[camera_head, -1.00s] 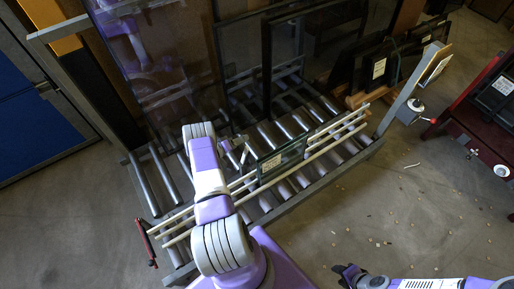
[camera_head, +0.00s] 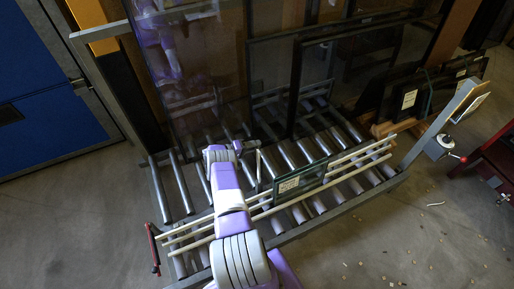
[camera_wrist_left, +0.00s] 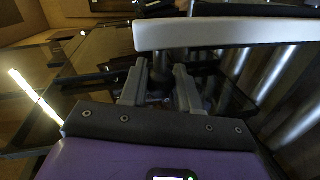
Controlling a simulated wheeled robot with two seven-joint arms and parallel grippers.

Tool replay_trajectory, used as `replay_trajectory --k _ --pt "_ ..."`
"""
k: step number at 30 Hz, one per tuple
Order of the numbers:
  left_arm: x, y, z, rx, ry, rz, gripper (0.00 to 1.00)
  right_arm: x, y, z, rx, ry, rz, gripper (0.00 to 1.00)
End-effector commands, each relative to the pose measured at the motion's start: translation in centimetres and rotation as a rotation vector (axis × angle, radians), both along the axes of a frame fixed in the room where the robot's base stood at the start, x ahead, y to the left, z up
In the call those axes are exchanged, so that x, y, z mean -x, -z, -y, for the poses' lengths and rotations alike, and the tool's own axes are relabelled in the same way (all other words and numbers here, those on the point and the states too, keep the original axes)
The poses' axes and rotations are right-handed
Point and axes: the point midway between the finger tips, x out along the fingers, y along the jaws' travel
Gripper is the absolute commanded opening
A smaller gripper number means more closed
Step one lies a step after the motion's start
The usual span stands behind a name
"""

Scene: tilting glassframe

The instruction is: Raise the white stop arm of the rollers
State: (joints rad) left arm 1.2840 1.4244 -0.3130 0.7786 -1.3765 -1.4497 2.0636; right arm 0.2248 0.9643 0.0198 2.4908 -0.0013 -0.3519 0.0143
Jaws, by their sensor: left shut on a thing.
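The roller frame (camera_head: 330,215) holds a bed of grey rollers. My left arm reaches over its near rails, and my left gripper (camera_head: 247,146) is above the rollers. A short pale piece (camera_head: 258,165), which looks like the white stop arm, hangs at the gripper. In the left wrist view the white stop arm (camera_wrist_left: 230,33) is a wide bar crossing just beyond the fingers. My left gripper (camera_wrist_left: 158,90) is shut around a dark post-like part at this arm. The exact contact is dark. My right gripper is out of view.
Large dark glass panes (camera_head: 345,75) stand behind the rollers. A small glass pane (camera_head: 300,180) with a label leans at the white rails (camera_head: 350,165). A control box (camera_head: 438,146) is at the frame's right end, beside a dark red cart (camera_head: 492,165).

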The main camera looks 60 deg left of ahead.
Motion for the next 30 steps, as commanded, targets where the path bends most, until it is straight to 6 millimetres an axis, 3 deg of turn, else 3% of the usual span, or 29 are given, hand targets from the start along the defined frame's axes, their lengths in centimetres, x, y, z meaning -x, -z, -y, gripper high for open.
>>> replay_trajectory --k 13,14,18,26,30 --pt "-0.1 -0.1 -0.1 0.004 0.001 0.003 0.00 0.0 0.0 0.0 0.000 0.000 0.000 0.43" --pt "-0.1 -0.1 -0.1 0.004 0.001 0.003 0.36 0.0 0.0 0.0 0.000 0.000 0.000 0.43" --pt "-0.1 -0.1 -0.1 0.003 0.000 0.003 0.55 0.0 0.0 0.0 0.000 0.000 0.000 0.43" --pt "0.1 0.0 -0.1 0.003 -0.001 0.001 0.55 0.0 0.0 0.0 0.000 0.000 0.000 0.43" --pt "1.3 -0.3 -0.3 0.003 -0.004 -0.002 0.55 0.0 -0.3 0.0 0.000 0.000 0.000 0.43"
